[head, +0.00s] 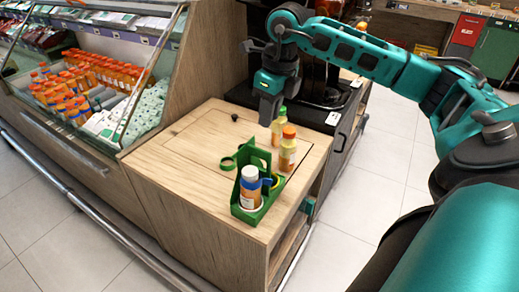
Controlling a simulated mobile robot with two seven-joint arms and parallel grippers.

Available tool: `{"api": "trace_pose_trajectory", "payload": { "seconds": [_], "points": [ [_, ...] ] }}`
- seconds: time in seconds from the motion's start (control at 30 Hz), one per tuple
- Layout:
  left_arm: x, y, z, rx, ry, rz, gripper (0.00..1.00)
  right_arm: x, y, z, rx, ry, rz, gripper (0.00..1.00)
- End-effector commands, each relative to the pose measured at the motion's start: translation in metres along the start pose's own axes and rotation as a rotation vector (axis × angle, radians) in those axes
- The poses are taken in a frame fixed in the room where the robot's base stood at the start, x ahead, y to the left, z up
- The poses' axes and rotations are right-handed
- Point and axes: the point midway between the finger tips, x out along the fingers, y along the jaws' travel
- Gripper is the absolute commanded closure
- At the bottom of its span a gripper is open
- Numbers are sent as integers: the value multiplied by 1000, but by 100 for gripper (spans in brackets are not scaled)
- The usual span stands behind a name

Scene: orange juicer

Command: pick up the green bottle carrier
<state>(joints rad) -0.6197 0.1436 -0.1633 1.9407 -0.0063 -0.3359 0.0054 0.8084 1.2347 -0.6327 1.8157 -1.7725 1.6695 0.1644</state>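The green bottle carrier (259,158) stands on the wooden counter top near its front right corner. A bottle with a white cap and orange-blue label (250,183) sits in its front compartment. A blue ring-like part shows beside that bottle. My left gripper is not in view.
A black machine (320,105) stands behind. A chilled display case (100,90) with several bottles is at left.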

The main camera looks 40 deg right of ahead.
Motion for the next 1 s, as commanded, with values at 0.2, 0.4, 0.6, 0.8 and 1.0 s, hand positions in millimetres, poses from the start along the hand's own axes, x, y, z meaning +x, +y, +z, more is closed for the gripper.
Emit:
{"api": "trace_pose_trajectory", "payload": {
  "seconds": [0.2,0.4,0.6,0.8,1.0],
  "points": [
    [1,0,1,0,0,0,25,38,-2,-1,2,8,-5,77],
    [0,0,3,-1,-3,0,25,67,-1,-1,1,5,-4,77],
    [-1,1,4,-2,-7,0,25,77,0,1,0,3,-3,77],
    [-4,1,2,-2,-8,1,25,103,3,5,1,5,-1,77],
    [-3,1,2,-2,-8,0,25,125,2,5,0,4,-3,77]
  ]
}}
